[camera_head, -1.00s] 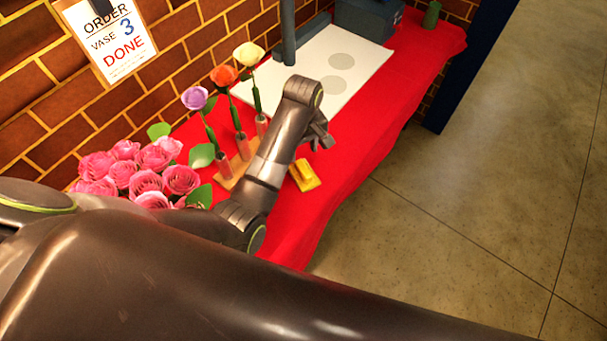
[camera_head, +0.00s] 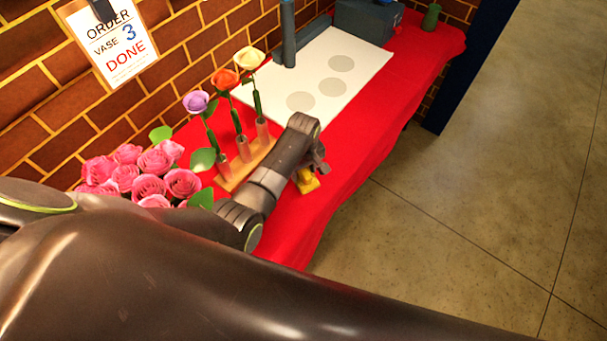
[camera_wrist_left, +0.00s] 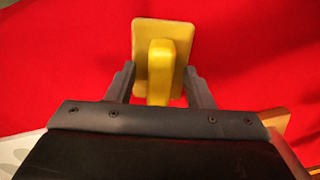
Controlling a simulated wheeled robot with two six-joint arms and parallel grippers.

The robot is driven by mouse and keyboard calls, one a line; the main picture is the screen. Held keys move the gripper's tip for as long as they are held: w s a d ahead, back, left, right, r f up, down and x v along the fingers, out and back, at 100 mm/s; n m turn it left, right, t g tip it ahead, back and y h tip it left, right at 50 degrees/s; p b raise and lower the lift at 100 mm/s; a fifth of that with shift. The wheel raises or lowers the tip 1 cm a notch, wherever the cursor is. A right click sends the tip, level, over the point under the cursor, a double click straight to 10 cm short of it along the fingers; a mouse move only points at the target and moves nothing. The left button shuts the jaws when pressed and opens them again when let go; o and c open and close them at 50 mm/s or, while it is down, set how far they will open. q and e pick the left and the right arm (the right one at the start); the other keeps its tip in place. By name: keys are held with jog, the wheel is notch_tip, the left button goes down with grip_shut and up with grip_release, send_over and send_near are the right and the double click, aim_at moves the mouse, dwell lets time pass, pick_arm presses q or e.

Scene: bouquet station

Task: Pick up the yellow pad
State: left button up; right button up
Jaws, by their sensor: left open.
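The yellow pad (camera_head: 308,182) lies on the red cloth near the table's front edge in the head view, partly hidden by my left gripper (camera_head: 318,168). In the left wrist view the yellow pad (camera_wrist_left: 178,35) is a flat plate with a raised bar-shaped handle (camera_wrist_left: 160,70) on it. My left gripper (camera_wrist_left: 160,88) is open, with one finger on each side of the handle and a gap on both sides. The gripper is just above or at the pad; I cannot tell the exact height. My right gripper is not in view.
A wooden rack (camera_head: 232,180) with three flowers in tubes stands just left of my left gripper. Pink roses (camera_head: 140,172) are further left. A white board (camera_head: 318,75) with grey circles lies behind. The red table (camera_head: 365,130) is clear to the right.

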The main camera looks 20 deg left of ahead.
aim_at(304, 170)
pick_arm(q)
jog(key=shift+f, duration=0.1)
grip_shut()
dwell(0.3)
notch_tip(304, 170, up, 10)
dwell(0.7)
